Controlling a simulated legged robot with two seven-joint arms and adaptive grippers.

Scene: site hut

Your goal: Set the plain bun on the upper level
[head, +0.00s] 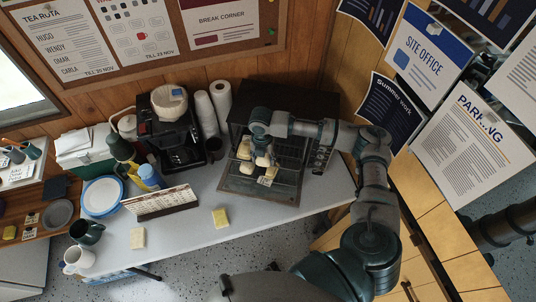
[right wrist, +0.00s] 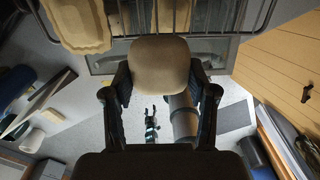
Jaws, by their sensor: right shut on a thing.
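My right gripper (head: 264,148) reaches in at the front of the open oven (head: 284,112). In the right wrist view its fingers (right wrist: 160,88) are shut on a smooth, light brown plain bun (right wrist: 160,68), one finger on each side. Above it in that view are a wire rack (right wrist: 222,36) and two paler pieces of bread, one (right wrist: 78,22) with a ridged edge and another (right wrist: 172,14). In the head view, pale bread (head: 244,150) shows beside the gripper. Whether the held bun touches the rack is unclear. A small arm-like shape (right wrist: 150,122), perhaps my left gripper, is too small to read.
The oven's glass door (head: 258,190) is folded down over the white table (head: 190,238). Left of it stand paper rolls (head: 221,98), a coffee machine (head: 173,130) and a calendar (head: 160,202). A yellow sponge (head: 220,218) lies in front. The table's front right is clear.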

